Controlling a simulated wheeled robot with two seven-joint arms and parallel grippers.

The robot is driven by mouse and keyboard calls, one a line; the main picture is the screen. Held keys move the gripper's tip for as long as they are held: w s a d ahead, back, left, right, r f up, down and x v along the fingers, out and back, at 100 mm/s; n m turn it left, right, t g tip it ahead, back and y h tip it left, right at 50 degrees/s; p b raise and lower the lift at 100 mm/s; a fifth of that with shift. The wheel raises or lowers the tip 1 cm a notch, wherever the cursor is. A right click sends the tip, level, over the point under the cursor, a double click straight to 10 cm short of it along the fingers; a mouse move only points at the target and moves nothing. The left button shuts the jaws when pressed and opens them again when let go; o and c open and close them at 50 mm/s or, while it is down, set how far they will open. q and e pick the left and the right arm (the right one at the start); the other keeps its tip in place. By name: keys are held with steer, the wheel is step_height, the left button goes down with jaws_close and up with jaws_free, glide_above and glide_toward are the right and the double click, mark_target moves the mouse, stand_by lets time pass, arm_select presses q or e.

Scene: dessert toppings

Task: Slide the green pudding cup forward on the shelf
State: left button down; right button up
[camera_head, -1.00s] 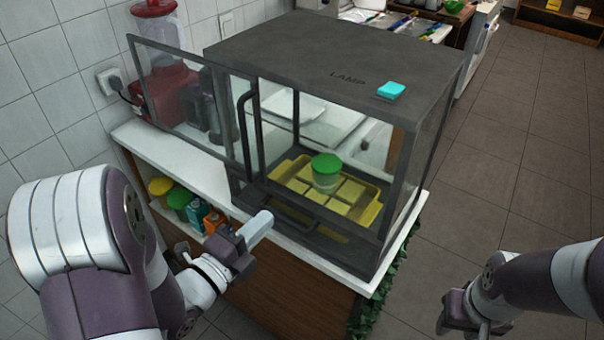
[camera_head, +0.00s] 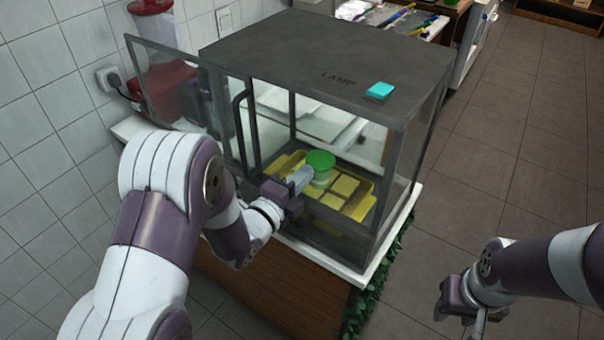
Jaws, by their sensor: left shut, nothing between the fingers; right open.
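The green pudding cup (camera_head: 320,166), a clear cup with a green lid, stands upright inside the glass-sided display case. It stands over a yellow tray (camera_head: 357,208) with several yellow square pieces. My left gripper (camera_head: 303,176) is shut and empty, its fingertips reaching through the case's open front to the left side of the cup. I cannot tell whether the fingertips touch the cup. My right gripper (camera_head: 458,306) is open and empty over the floor at the lower right, far from the case.
A red blender (camera_head: 165,80) stands behind the door. Floor at right is clear.

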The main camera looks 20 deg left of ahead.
mark_target(327, 153)
arm_select(q)
steer(key=shift+d, duration=0.1)
steer(key=shift+w+f+b, duration=0.15)
steer(key=shift+w+b, duration=0.1)
steer(key=shift+b, duration=0.1)
steer(key=b+x, duration=0.2)
steer(key=x, duration=0.1)
steer(key=b+x, duration=0.2)
steer(key=x, duration=0.1)
steer(key=f+b+x, duration=0.1)
steer(key=b+x, duration=0.1)
steer(key=x, duration=0.1)
steer(key=shift+d, duration=0.1)
steer(key=b+x, duration=0.1)
steer(key=x, duration=0.1)
steer(key=b+x, duration=0.1)
steer(key=x, duration=0.1)
steer(key=r+b+x, duration=0.1)
steer(key=x, duration=0.2)
steer(key=shift+w, duration=0.15)
steer(key=shift+r, duration=0.1)
